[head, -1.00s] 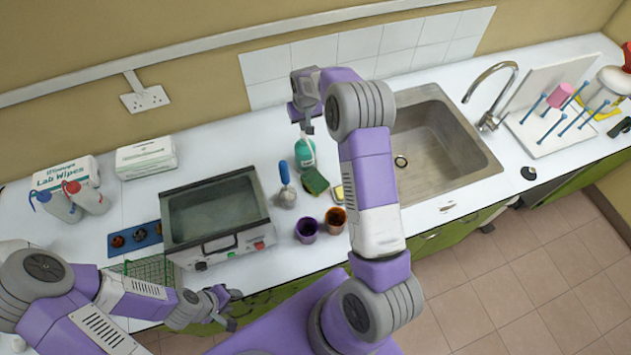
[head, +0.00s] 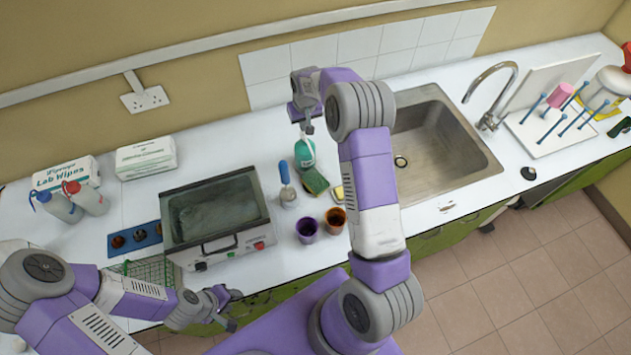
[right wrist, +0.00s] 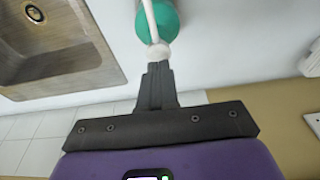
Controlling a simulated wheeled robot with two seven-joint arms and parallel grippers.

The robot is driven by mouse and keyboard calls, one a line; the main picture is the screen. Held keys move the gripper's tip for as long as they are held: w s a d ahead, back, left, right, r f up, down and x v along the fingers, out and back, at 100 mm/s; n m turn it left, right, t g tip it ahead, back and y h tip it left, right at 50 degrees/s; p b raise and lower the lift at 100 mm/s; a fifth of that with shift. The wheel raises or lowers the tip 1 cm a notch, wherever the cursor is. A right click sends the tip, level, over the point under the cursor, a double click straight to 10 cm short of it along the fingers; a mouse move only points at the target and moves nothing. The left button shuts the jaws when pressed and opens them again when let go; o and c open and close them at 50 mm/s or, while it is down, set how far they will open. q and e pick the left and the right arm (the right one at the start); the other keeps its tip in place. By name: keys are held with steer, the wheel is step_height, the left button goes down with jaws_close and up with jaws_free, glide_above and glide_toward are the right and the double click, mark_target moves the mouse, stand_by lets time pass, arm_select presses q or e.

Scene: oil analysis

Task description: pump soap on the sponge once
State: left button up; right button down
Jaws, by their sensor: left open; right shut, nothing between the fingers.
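The soap bottle (head: 305,158) is teal with a white pump top and stands on the counter left of the sink. It also shows in the right wrist view (right wrist: 180,22), with its white pump head (right wrist: 157,54) at the fingertips. My right gripper (head: 307,127) is shut and empty, directly above the pump; I cannot tell whether it presses on it. The sponge (head: 315,181), green with a yellowish edge, lies just in front of the bottle. My left gripper (head: 229,300) is open and empty, low in front of the counter edge.
A blue-handled brush (head: 285,178) stands left of the sponge. Purple (head: 307,230) and brown (head: 335,219) cups stand nearer the front edge. A water bath (head: 215,248) is at left. The sink (head: 440,160) opens at right, behind my right arm.

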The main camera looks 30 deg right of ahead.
steer(key=shift+f, duration=0.1)
stand_by(0.6)
steer(key=shift+f+b, duration=1.2)
steer(key=shift+f, duration=0.25)
steer(key=shift+s, duration=0.1)
steer(key=shift+r, duration=0.2)
steer(key=shift+r+p, duration=0.85)
steer(key=shift+r, duration=0.4)
steer(key=shift+r+p, duration=1.15)
steer(key=shift+r, duration=0.8)
step_height(320, 180, up, 2)
steer(key=shift+r, duration=0.1)
